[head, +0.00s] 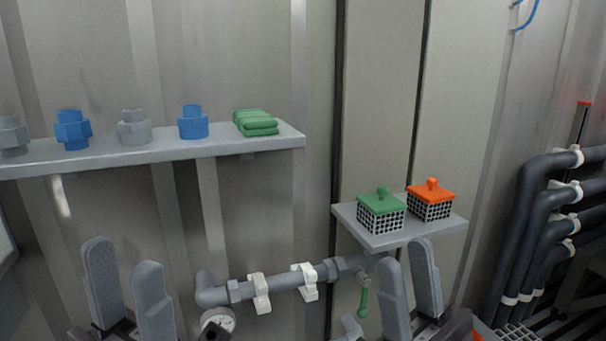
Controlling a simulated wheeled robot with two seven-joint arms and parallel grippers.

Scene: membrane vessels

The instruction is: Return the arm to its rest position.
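My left gripper (128,292) is at the lower left, with its two grey fingers pointing up and spread apart. Nothing shows between them. It is below the wall shelf in the picture and touches nothing that I can see. My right gripper (410,282) is at the lower right, below the small shelf in the picture. Its two grey fingers also point up with a gap between them and nothing held. The arms behind both grippers are mostly cut off by the bottom edge.
A grey wall shelf (200,148) holds blue and grey fittings and green folded cloths (255,122). A small shelf (390,240) holds a green-lidded basket (381,212) and an orange-lidded basket (430,202). A pipe (280,282) with a green-handled valve (364,300) runs between my grippers. Dark pipes (530,210) stand right.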

